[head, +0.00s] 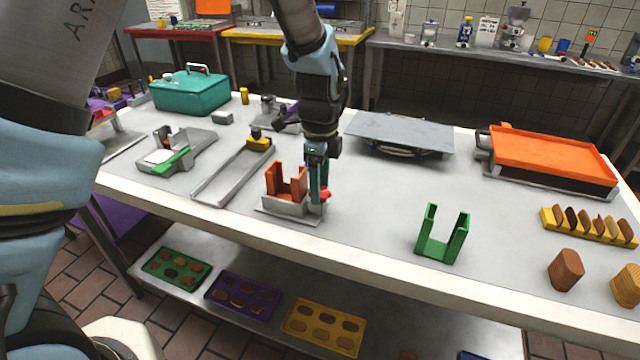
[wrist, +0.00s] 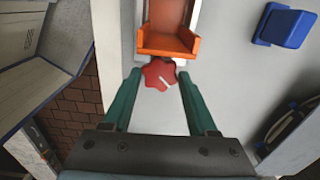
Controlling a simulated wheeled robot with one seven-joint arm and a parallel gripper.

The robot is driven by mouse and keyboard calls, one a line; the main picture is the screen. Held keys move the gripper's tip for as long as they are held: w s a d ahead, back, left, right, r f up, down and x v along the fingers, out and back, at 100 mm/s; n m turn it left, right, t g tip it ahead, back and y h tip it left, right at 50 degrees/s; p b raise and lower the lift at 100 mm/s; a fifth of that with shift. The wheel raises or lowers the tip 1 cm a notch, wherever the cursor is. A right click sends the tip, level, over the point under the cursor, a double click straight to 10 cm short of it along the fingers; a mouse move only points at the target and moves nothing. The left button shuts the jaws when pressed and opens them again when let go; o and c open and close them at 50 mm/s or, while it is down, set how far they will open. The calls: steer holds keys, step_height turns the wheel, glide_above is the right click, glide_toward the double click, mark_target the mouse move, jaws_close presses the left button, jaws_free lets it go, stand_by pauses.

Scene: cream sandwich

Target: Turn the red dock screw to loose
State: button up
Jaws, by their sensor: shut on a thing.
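The red dock screw (wrist: 157,72) is a lobed knob with a white mark that points down and to the right in the wrist view. It sits at the front of the dock, just before the orange holder (wrist: 168,38). My gripper (wrist: 160,76) has its two teal fingers on either side of the knob and is shut on it. In the head view the red screw (head: 325,195) shows at the right side of the orange holder (head: 287,182), partly hidden by my gripper (head: 320,190). The holder stands on a grey dock base (head: 285,207).
A green U-shaped holder (head: 443,243) stands to the right on the white table. A grey rail (head: 228,178) with a yellow block lies to the left. A grey plate (head: 400,132) and an orange tray (head: 550,155) are behind. The table's front edge is close to the dock.

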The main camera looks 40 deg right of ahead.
steer(key=c, duration=0.4)
steer(key=shift+n, duration=0.4)
steer(key=n, duration=0.3)
steer(key=shift+b, duration=0.3)
steer(key=shift+n, duration=1.8)
steer(key=o, duration=1.4)
steer(key=shift+c, duration=0.2)
steer(key=shift+r, duration=0.1)
